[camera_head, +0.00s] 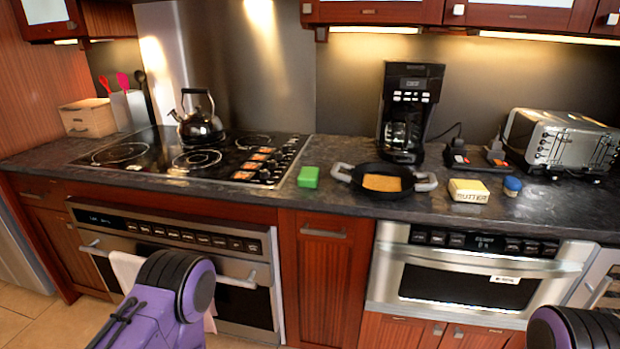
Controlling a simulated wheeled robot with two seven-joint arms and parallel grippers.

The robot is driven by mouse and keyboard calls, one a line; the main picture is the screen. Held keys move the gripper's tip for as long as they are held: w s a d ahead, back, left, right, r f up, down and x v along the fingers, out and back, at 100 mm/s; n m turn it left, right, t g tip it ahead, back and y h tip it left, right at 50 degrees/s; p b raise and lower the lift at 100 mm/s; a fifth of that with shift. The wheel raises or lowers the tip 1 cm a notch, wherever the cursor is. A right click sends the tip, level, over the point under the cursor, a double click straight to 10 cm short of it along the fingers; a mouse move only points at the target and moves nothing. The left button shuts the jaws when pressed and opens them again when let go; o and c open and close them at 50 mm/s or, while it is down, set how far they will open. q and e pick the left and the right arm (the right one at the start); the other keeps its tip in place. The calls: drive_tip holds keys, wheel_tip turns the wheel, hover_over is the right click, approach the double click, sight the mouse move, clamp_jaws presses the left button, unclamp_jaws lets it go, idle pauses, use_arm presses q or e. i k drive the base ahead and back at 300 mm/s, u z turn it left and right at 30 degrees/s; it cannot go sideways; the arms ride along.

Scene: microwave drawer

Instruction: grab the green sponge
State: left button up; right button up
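The green sponge (308,177) lies on the dark countertop (345,206), between the cooktop and a black pan. It looks like a small bright green block, and nothing covers it. Parts of my purple and black arms show at the bottom of the head view, one left of centre and one at the lower right corner. Neither gripper's fingers are in the picture. Nothing is touching the sponge.
Right of the sponge are a two-handled pan (365,189) with a tan slice, a butter box (468,191), a coffee maker (408,110) and a toaster (562,142). A kettle (199,124) stands on the cooktop (128,167). The counter in front of the sponge is clear.

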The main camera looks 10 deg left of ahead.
sight(309, 176)
drive_tip(key=u, duration=0.15)
drive_tip(key=k, duration=0.4)
drive_tip(key=z, duration=1)
drive_tip(key=i, duration=1.35)
drive_tip(key=u, duration=0.85)
